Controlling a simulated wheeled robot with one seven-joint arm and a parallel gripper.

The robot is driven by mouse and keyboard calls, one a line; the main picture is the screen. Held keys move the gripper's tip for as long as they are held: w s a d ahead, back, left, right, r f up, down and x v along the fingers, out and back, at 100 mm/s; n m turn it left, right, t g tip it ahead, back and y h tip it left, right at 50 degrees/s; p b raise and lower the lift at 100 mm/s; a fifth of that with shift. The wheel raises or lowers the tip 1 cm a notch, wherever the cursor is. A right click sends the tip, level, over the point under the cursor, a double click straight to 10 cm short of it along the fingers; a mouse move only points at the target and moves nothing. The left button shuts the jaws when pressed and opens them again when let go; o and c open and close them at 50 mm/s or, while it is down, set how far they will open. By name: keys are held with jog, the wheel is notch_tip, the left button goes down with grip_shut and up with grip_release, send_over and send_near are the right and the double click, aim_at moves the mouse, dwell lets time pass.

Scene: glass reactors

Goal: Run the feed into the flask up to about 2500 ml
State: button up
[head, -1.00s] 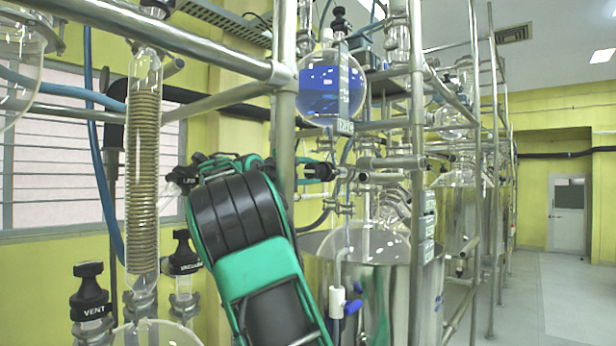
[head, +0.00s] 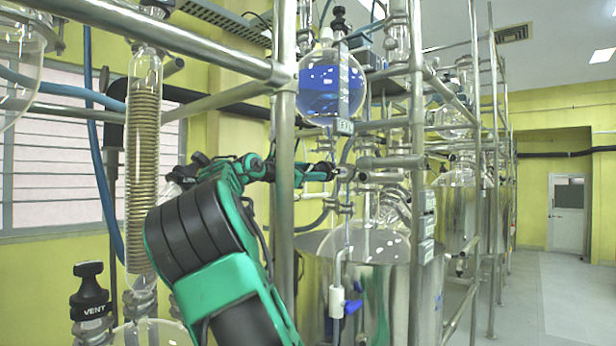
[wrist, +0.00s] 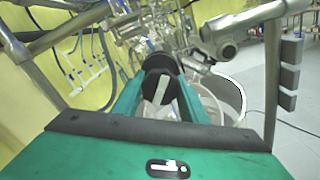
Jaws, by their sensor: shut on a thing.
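A round glass feed vessel (head: 330,92) with blue liquid hangs at the upper middle of the head view. It has a scale strip on its side and a small label (head: 343,127) below it. My gripper (head: 328,172) is beneath it, beside the steel upright. In the wrist view its green fingers (wrist: 158,92) are shut on a black knob (wrist: 161,66) with a pale bar along it. A clear glass flask (head: 368,240) sits in the steel pot below. I cannot read its level or see liquid in it.
Steel uprights (head: 284,150) and (head: 417,200) and crossbars frame the glassware closely. A coiled condenser (head: 143,170) and a VENT cap (head: 90,295) stand at the left. A white valve with a blue handle (head: 345,303) is low in the middle. The floor at the right (head: 540,300) is clear.

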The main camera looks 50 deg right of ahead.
jog(key=n, duration=0.4)
jog(key=shift+w+a+f+n, duration=0.2)
jog(key=shift+w+n, duration=0.05)
jog(key=shift+n, duration=1.95)
jog(key=o, duration=1.1)
jog(key=shift+w, duration=0.1)
jog(key=shift+c, duration=0.2)
jog(key=shift+s+d, duration=0.15)
jog(key=shift+s, duration=0.05)
jog(key=shift+r, duration=0.1)
jog(key=a, duration=1)
jog(key=shift+s+a, duration=0.35)
jog(key=shift+a, duration=0.05)
